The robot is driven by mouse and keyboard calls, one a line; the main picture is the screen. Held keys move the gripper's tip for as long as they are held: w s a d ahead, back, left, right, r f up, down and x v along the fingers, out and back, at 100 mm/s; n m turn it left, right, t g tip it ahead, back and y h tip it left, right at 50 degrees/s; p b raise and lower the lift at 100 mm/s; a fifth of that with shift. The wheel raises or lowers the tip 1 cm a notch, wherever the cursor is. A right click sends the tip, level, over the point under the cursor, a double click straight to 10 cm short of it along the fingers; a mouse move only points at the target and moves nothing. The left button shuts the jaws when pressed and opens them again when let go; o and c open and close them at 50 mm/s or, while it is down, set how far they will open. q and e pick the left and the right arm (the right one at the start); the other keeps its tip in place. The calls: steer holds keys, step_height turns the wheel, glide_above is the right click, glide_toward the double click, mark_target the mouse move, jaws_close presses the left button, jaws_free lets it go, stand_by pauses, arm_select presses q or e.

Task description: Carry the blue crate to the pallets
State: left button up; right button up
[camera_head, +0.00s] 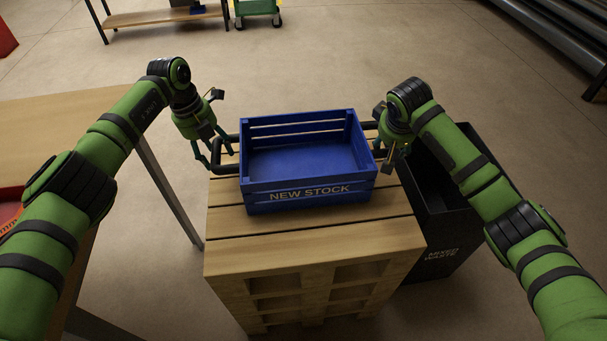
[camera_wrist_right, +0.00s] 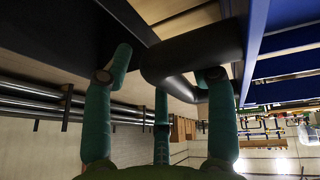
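The blue crate (camera_head: 311,193), marked NEW STOCK, sits upright and empty on top of the stacked wooden pallets (camera_head: 315,247). It has a black handle on each side. My left gripper (camera_head: 213,150) is open at the left handle (camera_head: 224,169), its fingers pointing down. My right gripper (camera_head: 384,145) is at the crate's right side. The right wrist view shows its fingers (camera_wrist_right: 165,92) spread, with the black right handle (camera_wrist_right: 195,55) between them and the crate's blue slats (camera_wrist_right: 285,65) beside it. Whether any finger touches a handle is unclear.
A black bin (camera_head: 441,222) marked MIXED WASTE stands close against the pallets' right side. A wooden table (camera_head: 75,115) is at the left. A green cart (camera_head: 257,8) and a bench (camera_head: 160,17) stand far back. Pipes (camera_head: 560,35) lie at the far right. The floor behind is clear.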

steer(key=shift+r, duration=0.1)
arm_select(q)
step_height(320, 180, up, 12)
steer(key=a, duration=0.2)
arm_select(e)
steer(key=v, duration=1.2)
arm_select(q)
steer(key=shift+s+f, duration=0.1)
steer(key=shift+f, duration=0.05)
